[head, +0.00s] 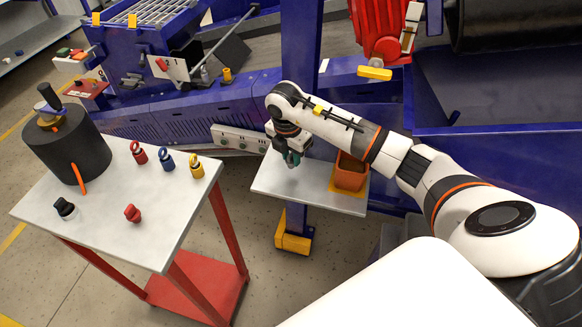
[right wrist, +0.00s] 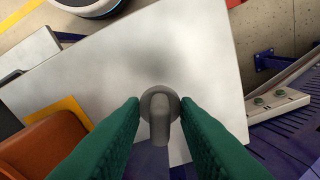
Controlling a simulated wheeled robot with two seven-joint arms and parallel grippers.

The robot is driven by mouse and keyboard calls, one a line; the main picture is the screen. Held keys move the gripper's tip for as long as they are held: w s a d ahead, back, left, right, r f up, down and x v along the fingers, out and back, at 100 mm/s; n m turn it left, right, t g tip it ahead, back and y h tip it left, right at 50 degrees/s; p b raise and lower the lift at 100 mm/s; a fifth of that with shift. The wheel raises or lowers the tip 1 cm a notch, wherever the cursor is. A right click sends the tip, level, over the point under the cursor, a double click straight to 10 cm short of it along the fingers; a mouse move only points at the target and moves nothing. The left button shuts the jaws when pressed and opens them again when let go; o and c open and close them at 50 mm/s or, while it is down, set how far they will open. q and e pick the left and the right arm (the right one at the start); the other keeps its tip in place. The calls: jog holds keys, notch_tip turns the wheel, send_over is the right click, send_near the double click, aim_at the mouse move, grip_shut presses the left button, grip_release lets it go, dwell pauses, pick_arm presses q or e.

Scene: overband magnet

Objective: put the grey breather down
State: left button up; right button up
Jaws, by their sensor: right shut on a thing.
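The grey breather (right wrist: 159,108) shows in the right wrist view between the two green fingers of my right gripper (right wrist: 158,125). The gripper is shut on it. In the head view my right gripper (head: 291,159) is over the small light grey shelf (head: 285,183), left of the orange bin; the breather is mostly hidden there by the fingers. A soft dark shadow lies on the shelf in the right wrist view. I cannot tell whether the breather touches the shelf. My left gripper is in neither view.
An orange bin (head: 350,172) stands on a yellow patch at the shelf's right side. A control box (head: 239,138) with several buttons is behind the shelf. A blue post rises behind it. A red-legged table (head: 150,235) on the left bears a black cylinder and several small coloured parts.

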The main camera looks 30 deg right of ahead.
aim_at(291, 161)
jog(key=shift+f+b, duration=0.7)
jog(key=shift+f, duration=0.7)
jog(key=shift+f, duration=0.2)
jog(key=o, duration=1)
jog(key=shift+c, duration=0.2)
jog(key=shift+r, duration=0.2)
notch_tip(291, 161, up, 12)
jog(key=a+p, duration=0.1)
jog(key=p, duration=0.8)
jog(key=shift+s+a, duration=0.25)
jog(key=shift+s, duration=0.05)
